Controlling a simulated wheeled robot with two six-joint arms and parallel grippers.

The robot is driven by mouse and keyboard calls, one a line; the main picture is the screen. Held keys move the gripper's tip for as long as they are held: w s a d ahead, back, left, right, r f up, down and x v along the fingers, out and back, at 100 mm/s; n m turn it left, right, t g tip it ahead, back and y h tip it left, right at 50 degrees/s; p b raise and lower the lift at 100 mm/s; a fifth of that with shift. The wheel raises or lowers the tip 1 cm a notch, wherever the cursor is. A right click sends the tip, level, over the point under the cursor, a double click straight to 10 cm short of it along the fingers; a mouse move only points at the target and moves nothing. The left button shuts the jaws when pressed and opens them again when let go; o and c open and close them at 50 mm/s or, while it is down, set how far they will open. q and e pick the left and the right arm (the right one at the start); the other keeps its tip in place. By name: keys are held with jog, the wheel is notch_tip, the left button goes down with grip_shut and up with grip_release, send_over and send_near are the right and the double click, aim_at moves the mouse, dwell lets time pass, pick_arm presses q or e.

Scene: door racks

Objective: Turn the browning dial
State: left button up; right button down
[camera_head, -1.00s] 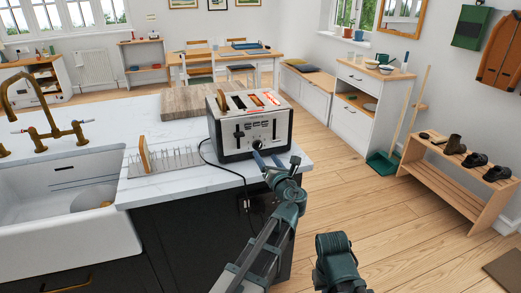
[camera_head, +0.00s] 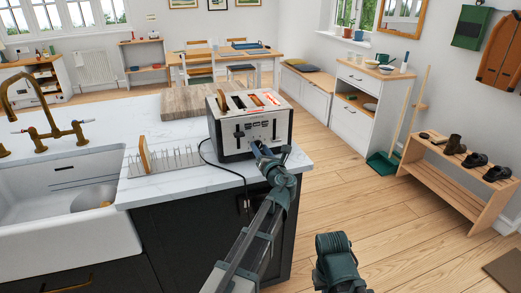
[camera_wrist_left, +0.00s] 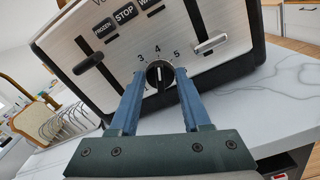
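A silver and black toaster (camera_head: 251,124) stands on the white marble counter, with bread in its slots. In the left wrist view its front panel shows a round black browning dial (camera_wrist_left: 159,73) with numbers around it, 3, 4 and 5 readable. My left gripper (camera_head: 261,152) is at the toaster's front. In the left wrist view its two blue fingers (camera_wrist_left: 161,78) are apart, one on each side of the dial. I cannot tell whether they touch it. Of my right arm only a dark link shows at the bottom of the head view; its gripper is out of view.
A toast rack (camera_head: 165,160) stands left of the toaster, and a wooden board (camera_head: 188,100) lies behind. A cord hangs over the counter edge.

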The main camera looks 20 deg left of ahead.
pick_arm(q)
grip_shut()
jog(key=shift+n, duration=0.3)
jog(key=n, duration=0.3)
jog(key=shift+n, duration=0.4)
jog(key=n, duration=0.4)
jog(key=shift+s+a, duration=0.1)
jog(key=n, duration=0.9)
jog(key=shift+f, duration=0.1)
jog(key=shift+n, duration=0.4)
